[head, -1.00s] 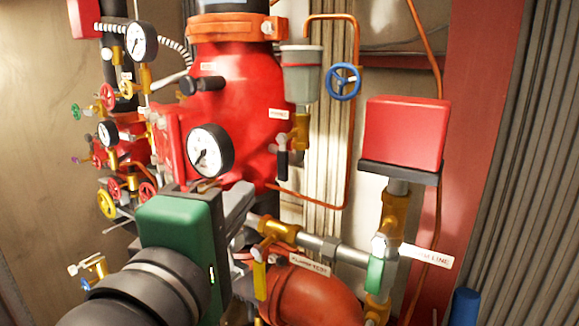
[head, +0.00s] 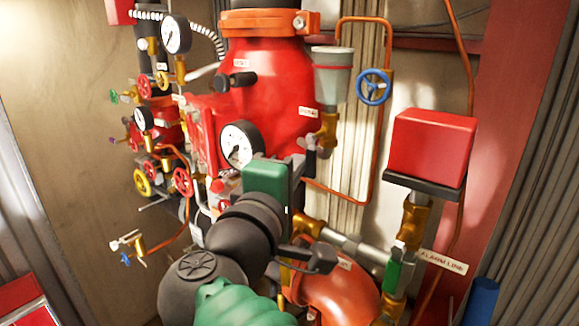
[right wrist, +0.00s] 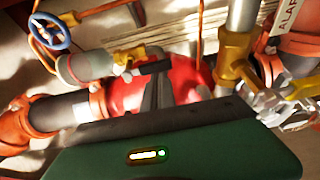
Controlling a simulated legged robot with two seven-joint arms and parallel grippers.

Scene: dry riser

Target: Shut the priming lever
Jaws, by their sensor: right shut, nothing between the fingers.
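The priming lever (head: 311,161) has a dark handle on the brass valve (head: 327,130) under the grey cup (head: 332,75). Its handle hangs down, roughly in line with the valve's pipe. The handle also shows black in the right wrist view (right wrist: 155,67). My right gripper (head: 300,168), with a green body, is shut and empty. Its dark fingers (right wrist: 159,92) point at the handle and their tips are close to it; I cannot tell whether they touch. The green body covers part of the area left of the lever. My left gripper is not in view.
A pressure gauge (head: 239,144) and the red riser body (head: 265,85) lie left of the lever. A copper tube (head: 345,197) runs below it. A blue handwheel (head: 373,87) and a red box (head: 432,147) stand to the right.

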